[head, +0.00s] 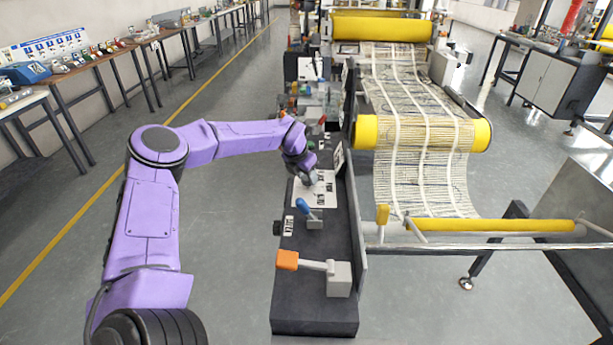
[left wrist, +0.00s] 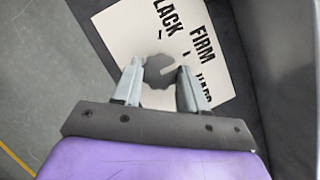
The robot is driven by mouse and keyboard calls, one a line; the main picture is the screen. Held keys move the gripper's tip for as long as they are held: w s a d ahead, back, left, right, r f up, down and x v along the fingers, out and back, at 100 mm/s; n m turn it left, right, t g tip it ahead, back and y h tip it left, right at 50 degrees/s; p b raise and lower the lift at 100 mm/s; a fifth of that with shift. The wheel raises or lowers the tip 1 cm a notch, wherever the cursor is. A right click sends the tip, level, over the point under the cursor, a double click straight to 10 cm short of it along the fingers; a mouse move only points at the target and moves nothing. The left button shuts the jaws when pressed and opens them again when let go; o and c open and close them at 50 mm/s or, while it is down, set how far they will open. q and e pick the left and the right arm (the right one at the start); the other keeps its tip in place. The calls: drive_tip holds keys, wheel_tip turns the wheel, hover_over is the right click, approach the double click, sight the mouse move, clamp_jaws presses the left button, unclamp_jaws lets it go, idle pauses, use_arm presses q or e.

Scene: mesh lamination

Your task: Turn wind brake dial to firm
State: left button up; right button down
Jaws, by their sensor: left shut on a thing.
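The wind brake dial (left wrist: 158,78) is a dark grey knob on a white label plate (left wrist: 120,25) in the left wrist view. The words "LACK", "FIRM" and a partly hidden "HARD" are printed around it, with short tick marks. A pale line on the knob runs towards the right; its exact setting is hard to tell. My left gripper (left wrist: 160,78) is shut on the dial, one finger on each side. In the head view my left gripper (head: 307,177) is down at the white plate (head: 318,193) on the dark console, and it largely hides the dial. My right gripper is not in view.
On the console (head: 300,312) a blue-handled lever (head: 303,206) and an orange-handled lever (head: 288,260) stand nearer to me. A raised panel edge runs along the console's right side. Beyond it is the machine with yellow rollers (head: 420,133) and mesh (head: 420,180).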

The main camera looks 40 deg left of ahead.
use_arm(q)
drive_tip(key=shift+f, duration=0.1)
idle(0.4)
drive_tip(key=o, duration=1)
drive_tip(key=shift+o, duration=0.3)
drive_tip(key=shift+w, duration=0.15)
drive_tip(key=b+v, duration=0.1)
drive_tip(key=v, duration=0.9)
drive_tip(key=shift+r+b, duration=0.2)
drive_tip(key=shift+b, duration=0.15)
